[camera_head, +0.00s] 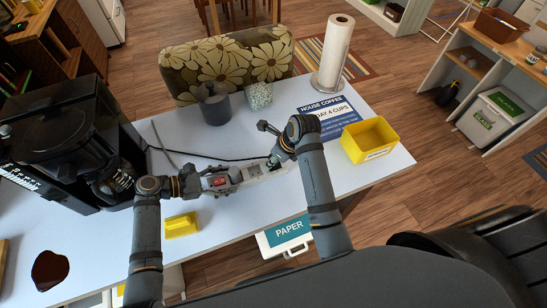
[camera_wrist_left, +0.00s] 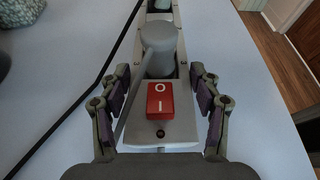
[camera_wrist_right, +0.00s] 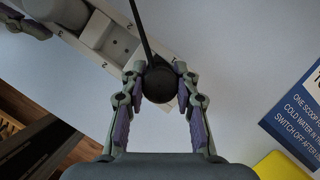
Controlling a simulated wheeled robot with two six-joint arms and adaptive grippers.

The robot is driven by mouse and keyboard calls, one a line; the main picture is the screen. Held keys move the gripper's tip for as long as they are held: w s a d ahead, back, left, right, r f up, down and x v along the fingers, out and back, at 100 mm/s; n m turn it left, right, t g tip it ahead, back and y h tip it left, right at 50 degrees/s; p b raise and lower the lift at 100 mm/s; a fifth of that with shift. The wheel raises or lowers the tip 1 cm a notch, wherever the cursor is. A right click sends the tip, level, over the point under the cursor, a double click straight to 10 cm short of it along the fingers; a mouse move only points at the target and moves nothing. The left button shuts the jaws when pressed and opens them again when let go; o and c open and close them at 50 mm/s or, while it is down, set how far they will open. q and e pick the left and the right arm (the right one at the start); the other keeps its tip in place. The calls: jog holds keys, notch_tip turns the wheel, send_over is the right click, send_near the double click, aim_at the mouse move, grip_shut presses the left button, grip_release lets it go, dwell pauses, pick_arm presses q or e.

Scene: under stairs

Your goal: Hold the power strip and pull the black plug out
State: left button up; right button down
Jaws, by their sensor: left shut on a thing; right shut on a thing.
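The white power strip (camera_head: 254,171) lies on the table. Its red rocker switch (camera_wrist_left: 160,100) and a grey plug (camera_wrist_left: 158,48) show in the left wrist view. My left gripper (camera_head: 206,181) has its fingers on both sides of the strip's switch end and is shut on it. My right gripper (camera_head: 274,161) is shut on the round black plug (camera_wrist_right: 160,82), whose black cord runs upward in the right wrist view. The plug covers part of the strip's far end; I cannot tell whether its pins are in the socket. An empty socket (camera_wrist_right: 118,41) is beside it.
A black coffee machine (camera_head: 68,140) stands at the left. A yellow bin (camera_head: 369,140), a sign (camera_head: 330,117), a paper towel roll (camera_head: 336,55), a grey canister (camera_head: 213,104) and a yellow block (camera_head: 181,225) are around the strip. The front middle of the table is clear.

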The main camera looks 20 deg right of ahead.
jog(key=shift+r, duration=0.1)
jog(key=shift+r, duration=1.55)
